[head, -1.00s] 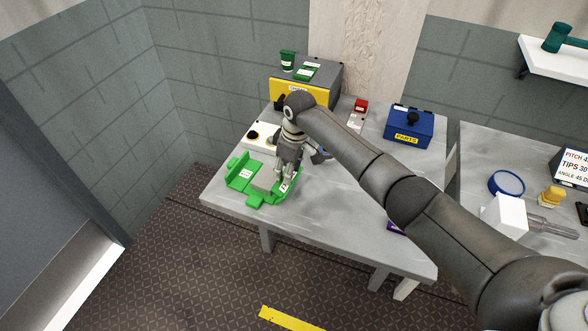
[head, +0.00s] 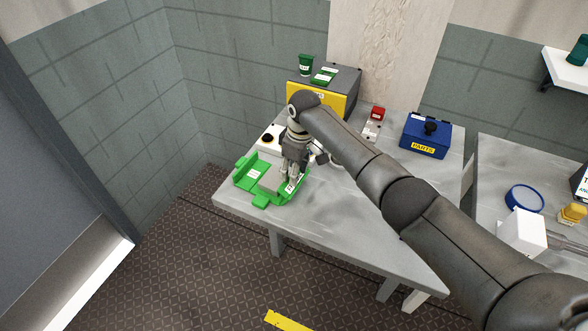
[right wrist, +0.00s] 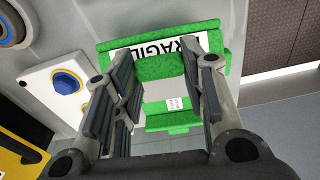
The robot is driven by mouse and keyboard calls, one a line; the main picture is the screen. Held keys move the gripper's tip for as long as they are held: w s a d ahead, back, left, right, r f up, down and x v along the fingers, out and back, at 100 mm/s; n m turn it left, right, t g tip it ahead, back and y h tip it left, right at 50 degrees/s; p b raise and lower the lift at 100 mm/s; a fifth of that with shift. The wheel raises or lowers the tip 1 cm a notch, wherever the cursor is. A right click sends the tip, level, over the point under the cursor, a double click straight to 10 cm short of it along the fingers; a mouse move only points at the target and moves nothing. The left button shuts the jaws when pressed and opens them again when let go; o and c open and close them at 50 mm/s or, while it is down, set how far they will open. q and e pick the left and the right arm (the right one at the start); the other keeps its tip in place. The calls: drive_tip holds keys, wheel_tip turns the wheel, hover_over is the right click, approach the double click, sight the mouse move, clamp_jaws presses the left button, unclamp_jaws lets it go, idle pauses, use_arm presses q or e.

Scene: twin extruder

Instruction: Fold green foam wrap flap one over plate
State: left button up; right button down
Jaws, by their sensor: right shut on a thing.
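The green foam wrap (head: 241,182) lies open on the grey table, with a grey plate (head: 271,182) on it. One flap with a white label (head: 252,173) stands on its left side. My right gripper (head: 289,182) is over the wrap's right side, pointing down. It is shut on a green flap (right wrist: 160,66) there, which shows between its fingers in the right wrist view. A white FRAGILE label (right wrist: 165,46) shows just beyond the fingers. The gripper hides part of this flap in the head view. My left gripper is not in view.
A white box with a blue button (right wrist: 66,82) stands close beside the gripper. A yellow-fronted machine (head: 318,98) is behind, with a green cup (head: 306,65) on top. A blue PARTS box (head: 427,135) stands at the back right. The table's front right is clear.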

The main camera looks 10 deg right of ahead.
idle(0.6)
drive_tip(key=c, duration=0.9)
unclamp_jaws()
drive_tip(key=r, duration=0.8)
drive_tip(key=s+d+r, duration=0.1)
drive_tip(key=r, duration=0.3)
